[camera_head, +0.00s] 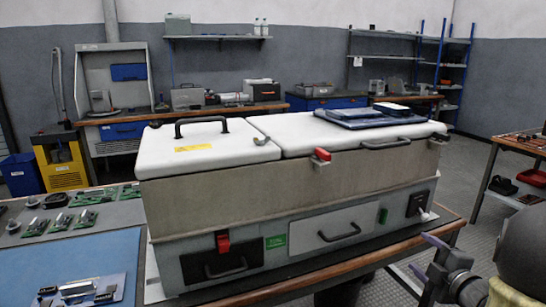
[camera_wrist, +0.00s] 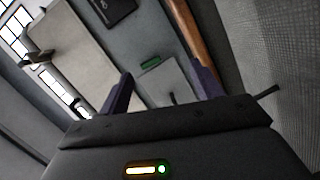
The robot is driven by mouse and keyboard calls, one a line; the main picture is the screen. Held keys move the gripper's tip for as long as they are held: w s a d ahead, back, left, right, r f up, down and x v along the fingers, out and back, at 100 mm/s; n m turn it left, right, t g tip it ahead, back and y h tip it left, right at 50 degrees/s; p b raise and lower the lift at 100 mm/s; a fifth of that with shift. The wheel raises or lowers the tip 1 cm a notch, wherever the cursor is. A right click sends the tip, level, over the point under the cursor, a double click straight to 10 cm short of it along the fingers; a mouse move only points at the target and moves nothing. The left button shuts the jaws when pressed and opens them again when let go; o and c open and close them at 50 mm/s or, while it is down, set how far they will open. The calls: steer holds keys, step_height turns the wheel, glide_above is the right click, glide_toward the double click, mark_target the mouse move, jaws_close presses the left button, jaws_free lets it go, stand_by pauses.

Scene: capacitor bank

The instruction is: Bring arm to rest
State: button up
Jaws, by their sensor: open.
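My gripper (camera_head: 427,256) is at the lower right of the head view, beside the right end of the workbench. In the wrist view its two purple fingers (camera_wrist: 163,88) stand apart with nothing between them. The capacitor bank (camera_head: 240,183) is a large beige and grey box on the bench, left of my gripper. Both white lids (camera_head: 205,146) are down. A white drawer front with a black handle (camera_head: 338,232) and a dark panel with a red latch (camera_head: 222,243) are on its front. The wrist view shows a tilted grey front with a green label (camera_wrist: 150,63).
Dark blue flat cases (camera_head: 365,118) lie on the right lid. Circuit boards (camera_head: 60,222) and a blue mat (camera_head: 70,265) are on the bench at left. Another table (camera_head: 520,143) stands at the right. Grey floor (camera_head: 465,165) is open between the benches.

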steer(key=s+a+f+m+g+h+p, duration=0.1)
steer(key=s+a+f+m+g, duration=0.3)
steer(key=a, duration=0.3)
steer(key=s+a+f+m+g+p, duration=0.1)
steer(key=s+a+f+m+g, duration=0.2)
steer(key=s+a+m+g, duration=0.35)
steer(key=s+a+f+m+g+h+p, duration=0.1)
steer(key=s+a+f+m+g, duration=0.2)
steer(key=s+a+m, duration=0.45)
step_height(320, 180, up, 37)
steer(key=w+n+p, duration=0.1)
steer(key=w+p, duration=0.2)
steer(key=p, duration=3.4)
steer(key=shift+a+n, duration=0.35)
steer(key=shift+n, duration=0.05)
steer(key=shift+r, duration=0.1)
